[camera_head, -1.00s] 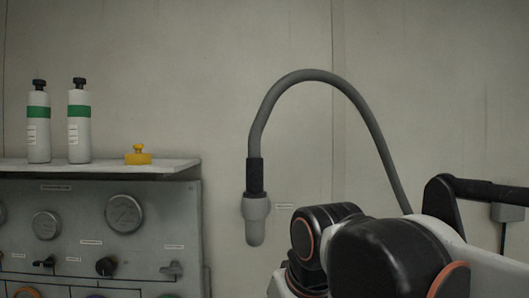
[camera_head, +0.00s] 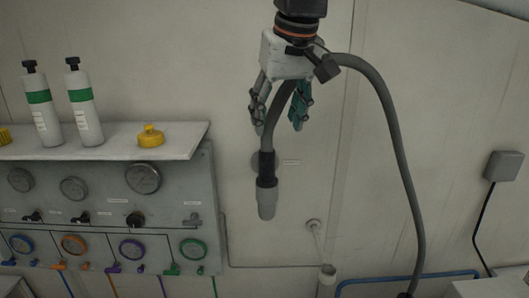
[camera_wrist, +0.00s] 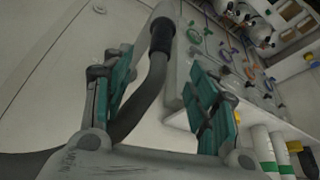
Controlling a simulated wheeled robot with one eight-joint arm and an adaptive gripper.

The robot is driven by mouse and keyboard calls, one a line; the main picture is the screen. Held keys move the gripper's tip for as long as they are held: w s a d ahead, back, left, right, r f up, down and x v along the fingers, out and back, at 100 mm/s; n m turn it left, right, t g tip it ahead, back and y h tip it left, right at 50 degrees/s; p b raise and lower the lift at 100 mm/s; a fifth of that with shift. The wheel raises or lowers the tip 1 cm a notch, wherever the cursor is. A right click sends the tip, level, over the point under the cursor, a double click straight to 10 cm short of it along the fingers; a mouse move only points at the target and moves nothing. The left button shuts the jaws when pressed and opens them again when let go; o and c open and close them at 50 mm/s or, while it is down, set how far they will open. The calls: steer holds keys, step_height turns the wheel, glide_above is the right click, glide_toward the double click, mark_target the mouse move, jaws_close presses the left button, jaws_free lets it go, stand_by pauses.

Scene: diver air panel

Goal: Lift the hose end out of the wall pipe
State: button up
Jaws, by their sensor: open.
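The grey hose (camera_head: 392,130) arches in front of the wall and comes down to its end, a black sleeve (camera_head: 267,165). The sleeve sits upright in the grey wall pipe (camera_head: 267,203), a short rounded holder. My gripper (camera_head: 278,118) points down above the sleeve, with its fingers apart on either side of the hose. In the wrist view the hose (camera_wrist: 146,92) runs between the two green-padded fingers, with a gap at the right finger. The black sleeve (camera_wrist: 162,36) shows beyond the fingertips. Contact at the left finger is unclear.
On the left a shelf (camera_head: 180,141) holds two green-banded bottles (camera_head: 84,108) and a yellow cap (camera_head: 151,136). Below it is a gauge panel (camera_head: 170,205) with coloured knobs. A white pipe (camera_head: 327,275) and a blue pipe (camera_head: 440,276) lie lower right.

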mark_target(267, 161)
steer(key=p+x, duration=0.1)
steer(key=x, duration=0.7)
steer(key=shift+w+a, duration=0.1)
steer(key=p+x, duration=0.1)
steer(key=x, duration=0.3)
steer(key=shift+w+a+f+p, duration=0.1)
steer(key=shift+w+a+p, duration=0.05)
steer(key=shift+p, duration=0.2)
steer(key=shift+w+f, duration=0.15)
steer(key=shift+f, duration=0.4)
steer(key=c, duration=1.3)
